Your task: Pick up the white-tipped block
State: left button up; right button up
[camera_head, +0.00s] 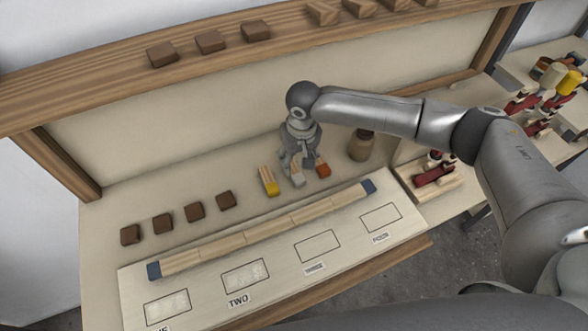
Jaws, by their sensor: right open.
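The white-tipped block (297,178) stands on the bench, between a yellow-tipped block (268,182) on its left and a red-tipped block (322,170) on its right. My right gripper (296,168) comes down from above at the white-tipped block. It is open, with its fingers around or just behind the block's upper part; whether they touch it I cannot tell. The gripper hides part of the block. My left gripper is not in view.
A board with marked boxes (317,246) and a long wooden strip with blue ends (270,228) lies in front. Brown blocks (163,223) sit at left, and more on the shelf (210,41). A brown jar (362,146) stands right of the gripper. Red toy parts (433,174) lie further right.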

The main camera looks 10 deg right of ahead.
aim_at(294, 169)
jog(key=f, duration=0.1)
jog(key=f+p, duration=0.1)
jog(key=f, duration=0.2)
jog(key=shift+w+a, duration=0.25)
jog(key=shift+a, duration=0.05)
jog(key=shift+w+f+p, duration=0.1)
jog(key=shift+f+p, duration=0.2)
jog(key=shift+f, duration=0.3)
jog(key=shift+c, duration=0.4)
jog(key=c, duration=1)
